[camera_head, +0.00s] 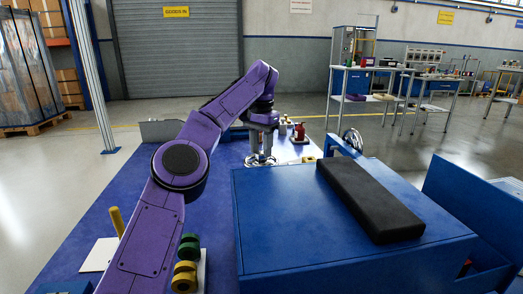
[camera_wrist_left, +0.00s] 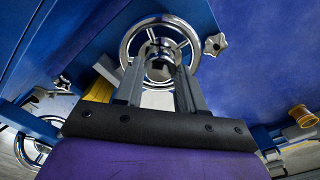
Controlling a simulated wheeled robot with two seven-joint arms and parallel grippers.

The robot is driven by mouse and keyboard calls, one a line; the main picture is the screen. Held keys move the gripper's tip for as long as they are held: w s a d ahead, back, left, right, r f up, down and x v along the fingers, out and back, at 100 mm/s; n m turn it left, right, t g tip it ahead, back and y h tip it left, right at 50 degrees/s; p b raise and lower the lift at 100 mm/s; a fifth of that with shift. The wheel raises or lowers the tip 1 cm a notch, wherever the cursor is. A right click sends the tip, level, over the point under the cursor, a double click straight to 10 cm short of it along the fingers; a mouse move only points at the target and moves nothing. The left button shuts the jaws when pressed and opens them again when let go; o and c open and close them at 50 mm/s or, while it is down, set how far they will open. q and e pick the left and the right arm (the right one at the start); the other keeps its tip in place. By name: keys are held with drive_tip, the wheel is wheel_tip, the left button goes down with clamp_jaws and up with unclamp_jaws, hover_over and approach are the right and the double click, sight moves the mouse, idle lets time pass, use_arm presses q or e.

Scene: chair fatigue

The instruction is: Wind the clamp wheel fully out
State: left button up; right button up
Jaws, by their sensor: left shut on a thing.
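The clamp wheel, a chrome handwheel with a round rim, shows in the left wrist view (camera_wrist_left: 160,20) in front of my fingers. In the head view it (camera_head: 262,161) is low under my left wrist and partly hidden by it. My left gripper (camera_wrist_left: 160,58) reaches over the wheel's middle with both fingers and is shut on the wheel. It also shows in the head view (camera_head: 262,150), pointing down. The exact contact at the hub or spokes is hard to make out. My right gripper is not in view.
A second chrome handwheel (camera_head: 352,139) stands behind the blue box (camera_head: 290,225) with a black pad (camera_head: 368,200). Yellow and green rollers (camera_head: 186,262) lie near the front. Blue bench surface is free on the left.

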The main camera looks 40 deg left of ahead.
sight(261, 153)
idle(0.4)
use_arm(q)
drive_tip(key=o, duration=1)
drive_tip(key=shift+o, duration=0.2)
wheel_tip(261, 153, up, 11)
drive_tip(key=p, duration=0.9)
drive_tip(key=shift+f, duration=0.2)
drive_tip(key=shift+f, duration=0.1)
